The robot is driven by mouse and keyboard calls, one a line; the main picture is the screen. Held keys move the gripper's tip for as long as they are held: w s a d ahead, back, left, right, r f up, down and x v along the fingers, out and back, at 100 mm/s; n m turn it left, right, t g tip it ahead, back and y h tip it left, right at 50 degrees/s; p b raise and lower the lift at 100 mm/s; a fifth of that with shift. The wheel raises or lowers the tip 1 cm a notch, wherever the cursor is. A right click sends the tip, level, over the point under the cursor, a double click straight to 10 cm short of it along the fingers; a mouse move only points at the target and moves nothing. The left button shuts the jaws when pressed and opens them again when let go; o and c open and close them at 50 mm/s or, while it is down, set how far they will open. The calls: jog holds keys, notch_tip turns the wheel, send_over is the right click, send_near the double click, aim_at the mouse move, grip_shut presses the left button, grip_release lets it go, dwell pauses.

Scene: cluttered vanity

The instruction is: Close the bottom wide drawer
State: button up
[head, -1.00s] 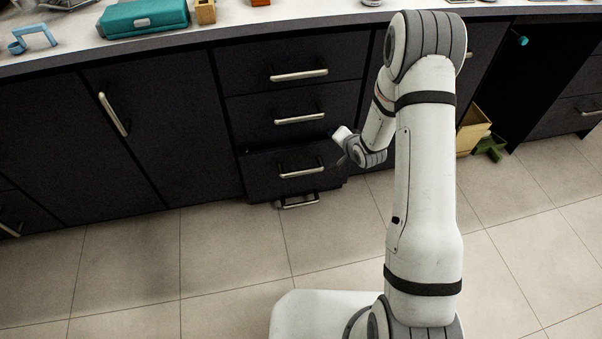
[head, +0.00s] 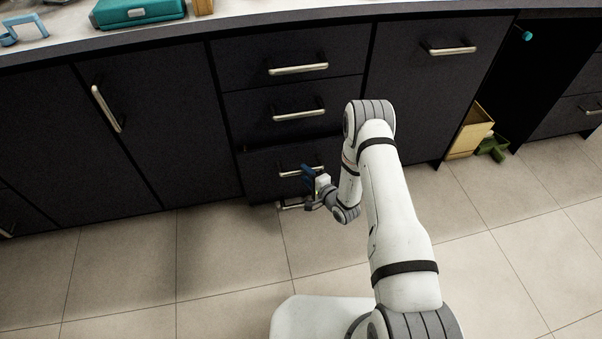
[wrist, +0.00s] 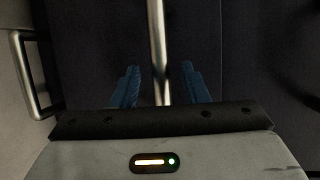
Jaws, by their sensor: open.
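The dark drawer stack stands mid-cabinet in the head view. The lowest large drawer front (head: 262,178) has a metal bar handle (head: 288,173); a dark line runs along its top edge, and it seems to stand slightly out. Just below it another handle (head: 288,207) shows, its drawer front mostly hidden. My gripper (head: 306,180) is in front of the large drawer front, by its handle, hiding part of it. In the wrist view my gripper (wrist: 161,84) is open, its blue fingers on either side of a bar handle (wrist: 158,45), not closed on it.
Two upper drawers with handles (head: 298,69) (head: 299,115) look shut. A second handle (wrist: 30,80) is at the left in the wrist view. A yellow box (head: 468,133) and green object (head: 493,148) stand right. The tiled floor in front is clear.

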jog(key=shift+x, duration=1.45)
jog(key=shift+c, duration=0.5)
grip_shut()
